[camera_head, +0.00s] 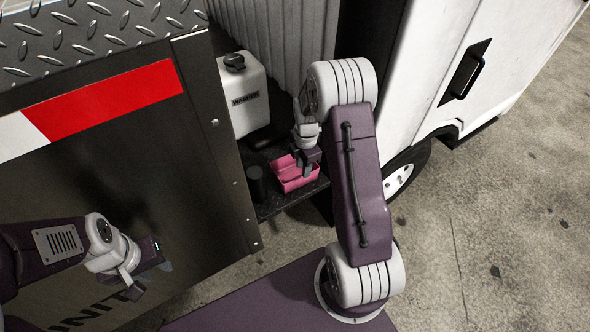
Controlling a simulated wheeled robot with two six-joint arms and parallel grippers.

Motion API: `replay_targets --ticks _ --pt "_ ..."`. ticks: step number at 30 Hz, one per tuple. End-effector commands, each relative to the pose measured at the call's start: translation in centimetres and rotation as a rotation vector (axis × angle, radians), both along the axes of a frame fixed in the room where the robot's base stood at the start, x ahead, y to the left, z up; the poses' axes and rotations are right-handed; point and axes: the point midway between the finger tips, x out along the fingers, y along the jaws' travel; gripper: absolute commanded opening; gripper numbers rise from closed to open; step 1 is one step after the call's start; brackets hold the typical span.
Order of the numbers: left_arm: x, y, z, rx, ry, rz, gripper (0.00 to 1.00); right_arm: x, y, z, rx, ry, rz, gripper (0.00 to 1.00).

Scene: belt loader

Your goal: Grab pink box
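The pink box (287,177) is a small open-topped box on a dark ledge beside the truck body. My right gripper (306,168) reaches down over it, with its dark fingertips at the right part of the box. The fingers overlap in this view, so I cannot tell whether they grip a wall or only hang inside. The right gripper hides part of the box. My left gripper (148,270) is at lower left in front of the dark panel, far from the box, with its fingers apart and nothing between them.
A white jug (243,100) with a black cap stands on the dark ledge (275,205) behind the box. A short black cylinder (256,183) is just left of the box. The dark side panel (120,170) bounds the left, and a wheel (400,180) is at right.

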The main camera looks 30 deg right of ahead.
Motion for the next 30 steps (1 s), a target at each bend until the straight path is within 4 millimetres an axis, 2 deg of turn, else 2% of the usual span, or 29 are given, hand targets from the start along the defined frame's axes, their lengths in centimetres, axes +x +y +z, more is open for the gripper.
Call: replay_targets --ticks 5,12,16,19,22,25,30 --pt "0.0 0.0 0.2 0.0 0.0 0.0 0.36 0.3 -0.4 -0.5 -0.002 0.003 0.052 0.28" --pt "0.0 0.0 1.3 0.0 0.0 0.0 0.36 0.3 -0.4 -3.7 -0.001 0.004 0.051 0.28" --pt "0.0 0.0 1.3 0.0 0.0 0.0 0.36 0.4 -0.4 -4.2 -0.002 0.001 0.05 0.28" --pt "0.0 0.0 2.2 0.0 0.0 0.0 0.36 0.3 -0.3 -5.1 -0.001 0.005 0.05 0.28" --pt "0.0 0.0 3.2 0.0 0.0 0.0 0.36 0.1 -0.1 -6.9 0.0 0.007 0.05 0.28" --pt "0.0 0.0 3.3 0.0 0.0 0.0 0.36 0.3 -0.2 -8.6 -0.001 0.004 0.05 0.28" --pt "0.0 0.0 3.3 0.0 0.0 0.0 0.36 0.4 -0.2 -9.4 -0.002 0.0 0.05 0.28"
